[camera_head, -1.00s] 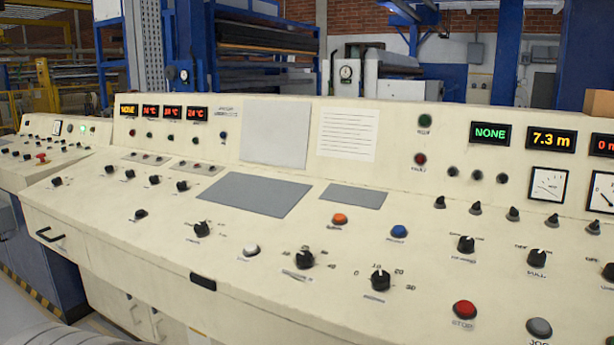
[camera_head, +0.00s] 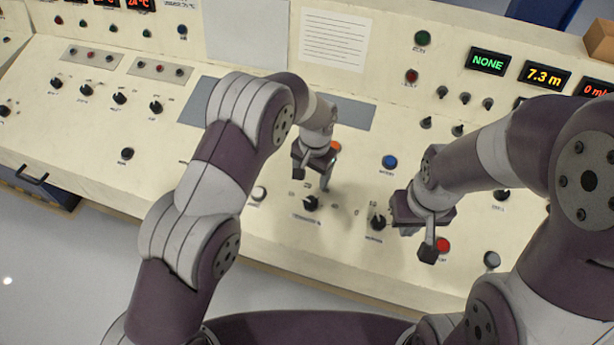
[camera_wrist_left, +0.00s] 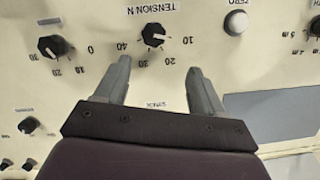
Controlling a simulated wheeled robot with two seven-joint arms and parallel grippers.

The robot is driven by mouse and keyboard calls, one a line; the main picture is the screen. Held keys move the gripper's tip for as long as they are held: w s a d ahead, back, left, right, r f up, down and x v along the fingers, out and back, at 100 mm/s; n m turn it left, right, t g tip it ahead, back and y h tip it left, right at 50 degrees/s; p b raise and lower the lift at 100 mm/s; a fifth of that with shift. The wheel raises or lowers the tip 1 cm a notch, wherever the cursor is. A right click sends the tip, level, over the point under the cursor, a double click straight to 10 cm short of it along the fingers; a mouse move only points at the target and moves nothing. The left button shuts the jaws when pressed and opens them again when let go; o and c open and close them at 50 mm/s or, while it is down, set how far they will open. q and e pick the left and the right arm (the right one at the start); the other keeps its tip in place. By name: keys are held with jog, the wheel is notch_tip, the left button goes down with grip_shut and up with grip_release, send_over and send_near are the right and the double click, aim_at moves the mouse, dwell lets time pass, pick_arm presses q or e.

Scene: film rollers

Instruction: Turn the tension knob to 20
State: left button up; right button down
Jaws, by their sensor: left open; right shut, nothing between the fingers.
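The tension knob (camera_head: 311,203) is a small black knob on the sloping cream panel, labelled "TENSION N". In the left wrist view the knob (camera_wrist_left: 153,36) shows upside down, with a scale marked 10, 20, 30 and 40. I cannot read its pointer's setting with certainty. My left gripper (camera_head: 325,180) is just above and behind the knob, pointing down; in the wrist view its two fingers (camera_wrist_left: 156,72) are apart, with the knob beyond the tips and nothing between them. My right gripper (camera_head: 428,250) is shut and empty, in front of the red stop button.
Another black knob (camera_head: 378,222) stands to the right of the tension knob. A white button (camera_head: 258,193) is to its left. The red stop button (camera_head: 443,245) and a blue button (camera_head: 389,162) are on the right. An orange button (camera_head: 336,147) is partly behind my left gripper.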

aim_at(311, 201)
pick_arm(q)
jog(key=s+f+p, duration=0.1)
jog(key=s+f, duration=0.1)
jog(key=f, duration=0.1)
jog(key=shift+d+p, duration=0.35)
jog(key=shift+d, duration=0.05)
notch_tip(311, 201, down, 2)
jog(key=shift+s+f+p, duration=0.1)
jog(key=shift+s+p, duration=0.05)
jog(key=shift+p, duration=0.2)
jog(key=f, duration=0.1)
jog(key=w+f, duration=0.1)
jog(key=f, duration=0.1)
jog(key=a+f+p, duration=0.1)
jog(key=shift+w+f, duration=0.3)
jog(key=shift+f, duration=0.3)
jog(key=shift+s+d+r, duration=0.1)
jog(key=shift+s+d, duration=0.15)
jog(key=shift+s, duration=0.15)
jog(key=shift+w+a, duration=0.1)
jog(key=shift+w, duration=0.1)
jog(key=c, duration=0.9)
jog(key=shift+c, duration=0.8)
pick_arm(e)
jog(key=r, duration=0.1)
jog(key=s+r, duration=0.1)
jog(key=d+r, duration=0.1)
jog(key=r, duration=0.1)
jog(key=shift+s, duration=0.3)
